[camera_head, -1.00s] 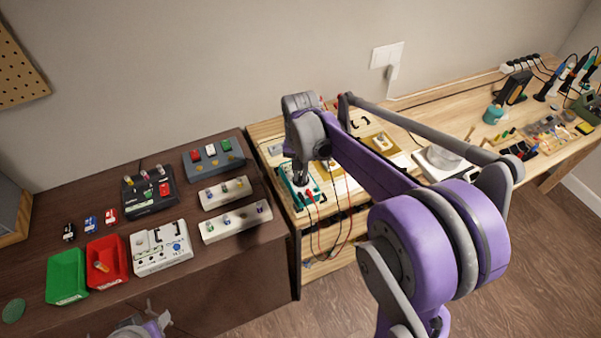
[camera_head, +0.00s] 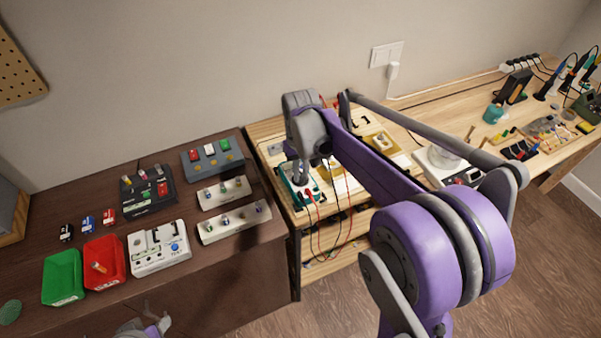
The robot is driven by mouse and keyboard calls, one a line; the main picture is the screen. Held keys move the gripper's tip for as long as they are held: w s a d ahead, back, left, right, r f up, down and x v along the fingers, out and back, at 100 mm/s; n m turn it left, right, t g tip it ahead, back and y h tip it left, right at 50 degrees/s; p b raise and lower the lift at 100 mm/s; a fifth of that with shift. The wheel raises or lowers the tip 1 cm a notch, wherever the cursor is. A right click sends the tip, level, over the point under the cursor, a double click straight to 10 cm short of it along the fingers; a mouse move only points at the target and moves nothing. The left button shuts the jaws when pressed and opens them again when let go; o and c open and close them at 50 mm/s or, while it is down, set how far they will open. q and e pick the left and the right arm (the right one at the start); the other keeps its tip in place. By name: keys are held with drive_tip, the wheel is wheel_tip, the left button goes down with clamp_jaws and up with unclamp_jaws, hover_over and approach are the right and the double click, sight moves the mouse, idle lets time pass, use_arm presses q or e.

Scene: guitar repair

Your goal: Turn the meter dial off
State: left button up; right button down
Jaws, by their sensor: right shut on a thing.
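The teal-edged meter (camera_head: 311,197) stands at the left end of the light wooden bench, with red and black leads running down from it. My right gripper (camera_head: 301,178) points down onto the meter and is shut on its dial; the fingers and wrist hide the dial, so its setting cannot be read. My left gripper (camera_head: 155,314) shows only in part at the bottom edge, in front of the dark table, with its fingertips apart and nothing seen between them.
The dark table (camera_head: 245,293) on the left holds a green bin (camera_head: 62,281), a red bin (camera_head: 103,265), a white box (camera_head: 158,250) and several pedal-like boxes. A glass-topped white device (camera_head: 445,168) stands on the bench, partly behind my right arm. The floor in front is clear.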

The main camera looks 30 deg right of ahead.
sight(301, 178)
drive_tip(key=shift+n, duration=0.6)
drive_tip(key=c, duration=0.9)
unclamp_jaws()
drive_tip(key=shift+o, duration=0.2)
wheel_tip(301, 178, up, 11)
drive_tip(key=shift+p, duration=0.3)
drive_tip(key=shift+f, duration=0.1)
drive_tip(key=s+a+f+t, duration=0.1)
drive_tip(key=s+a+f, duration=0.2)
drive_tip(key=s, duration=0.3)
drive_tip(key=s+a+f+t, duration=0.2)
drive_tip(key=s+a+f, duration=0.1)
drive_tip(key=s, duration=0.3)
drive_tip(key=s+a+f+n+t, duration=0.1)
drive_tip(key=s+a+f+t, duration=0.1)
drive_tip(key=s+f, duration=0.3)
drive_tip(key=shift+s+a+f, duration=0.3)
drive_tip(key=shift+s+a, duration=0.35)
drive_tip(key=shift+s, duration=0.05)
